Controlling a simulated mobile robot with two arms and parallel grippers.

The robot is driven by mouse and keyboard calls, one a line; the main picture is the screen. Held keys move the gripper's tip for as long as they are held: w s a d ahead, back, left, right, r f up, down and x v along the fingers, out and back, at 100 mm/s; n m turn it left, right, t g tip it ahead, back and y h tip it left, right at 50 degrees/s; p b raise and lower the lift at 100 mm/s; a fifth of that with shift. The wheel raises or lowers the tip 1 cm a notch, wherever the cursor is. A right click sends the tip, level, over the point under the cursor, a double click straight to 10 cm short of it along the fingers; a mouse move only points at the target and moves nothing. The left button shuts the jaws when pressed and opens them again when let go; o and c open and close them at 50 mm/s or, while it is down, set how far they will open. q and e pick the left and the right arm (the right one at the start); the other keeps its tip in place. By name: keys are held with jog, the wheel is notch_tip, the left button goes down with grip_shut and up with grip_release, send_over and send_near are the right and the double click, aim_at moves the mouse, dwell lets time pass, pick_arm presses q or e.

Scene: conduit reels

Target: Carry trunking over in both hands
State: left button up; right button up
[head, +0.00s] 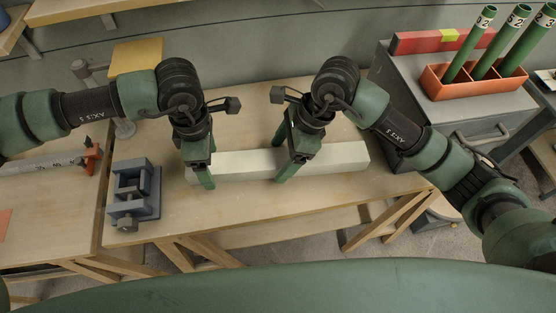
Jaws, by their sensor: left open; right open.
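The trunking (338,158) is a long white bar with a square section. It lies across the wooden bench (250,208), running left to right. My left gripper (205,178) is open at the trunking's left end, its green fingers pointing down beside the bar. My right gripper (283,170) is open over the trunking right of its middle, with its fingers reaching down about the bar. Whether any finger touches the trunking I cannot tell. Parts of the bar are hidden behind both grippers.
A blue-grey vise (135,193) stands left of the trunking. A second bench (45,220) with a clamp (90,157) is further left. A grey cabinet (460,112) at right carries an orange holder (476,87) with green tubes. The bench front is clear.

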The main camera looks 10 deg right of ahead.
aim_at(271, 158)
pick_arm(q)
jog(key=shift+f, duration=0.25)
pick_arm(e)
jog(key=shift+a+f, duration=0.1)
jog(key=shift+f, duration=0.15)
pick_arm(q)
grip_shut()
pick_arm(e)
grip_shut()
